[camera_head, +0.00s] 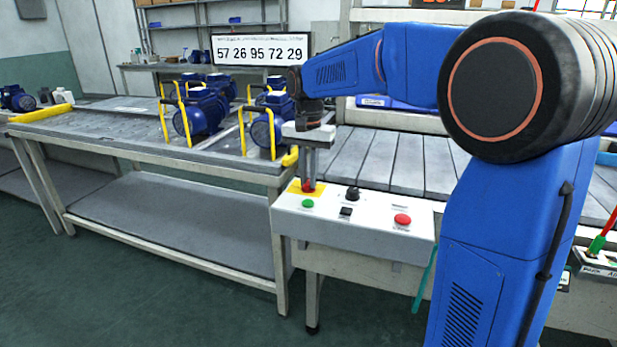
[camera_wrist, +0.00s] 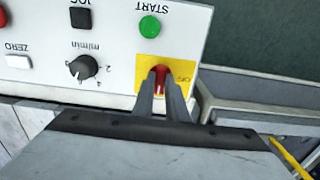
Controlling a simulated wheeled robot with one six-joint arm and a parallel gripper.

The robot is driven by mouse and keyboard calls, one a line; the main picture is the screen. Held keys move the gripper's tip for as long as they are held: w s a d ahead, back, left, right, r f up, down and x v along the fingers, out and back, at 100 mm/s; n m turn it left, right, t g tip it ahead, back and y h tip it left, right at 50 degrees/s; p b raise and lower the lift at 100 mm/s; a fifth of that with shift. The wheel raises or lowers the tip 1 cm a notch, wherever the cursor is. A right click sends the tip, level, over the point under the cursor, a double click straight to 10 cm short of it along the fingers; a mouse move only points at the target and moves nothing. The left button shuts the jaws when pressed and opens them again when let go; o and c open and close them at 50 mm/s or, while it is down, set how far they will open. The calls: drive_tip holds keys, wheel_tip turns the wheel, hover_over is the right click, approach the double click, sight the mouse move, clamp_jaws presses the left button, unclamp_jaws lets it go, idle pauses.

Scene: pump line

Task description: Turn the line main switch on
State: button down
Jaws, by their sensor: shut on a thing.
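The line main switch is a red handle (camera_wrist: 160,76) on a yellow plate (camera_wrist: 183,73) at one corner of the white control box (camera_head: 345,232). My gripper (camera_wrist: 163,90) points down at the box and is shut on the red handle, with a finger on each side. In the head view the gripper (camera_head: 308,182) stands over the yellow plate at the box's back left corner and covers part of the switch. The handle's exact angle is partly hidden by the fingers.
Beside the switch are a green START button (camera_wrist: 150,27), a black speed knob (camera_wrist: 83,68), a black JOG button (camera_wrist: 81,18) and a red button (camera_head: 402,219). A table with blue pumps (camera_head: 205,112) stands left.

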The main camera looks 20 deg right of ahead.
idle(0.3)
drive_tip(key=c, duration=1.8)
unclamp_jaws()
drive_tip(key=shift+o, duration=0.2)
wheel_tip(320, 180, up, 17)
drive_tip(key=shift+r, duration=0.2)
drive_tip(key=s+d+f+n+t, duration=0.15)
drive_tip(key=s+f, duration=0.25)
drive_tip(key=s, duration=0.5)
drive_tip(key=s+d+f+n+t, duration=0.1)
drive_tip(key=s+d+f+n, duration=0.15)
drive_tip(key=s+f, duration=0.45)
drive_tip(key=s+d+f+n+t, duration=0.2)
drive_tip(key=s+d+f+n, duration=0.1)
drive_tip(key=s+f, duration=1.1)
drive_tip(key=s, duration=0.3)
drive_tip(key=shift+s+f, duration=0.15)
drive_tip(key=shift+f, duration=0.15)
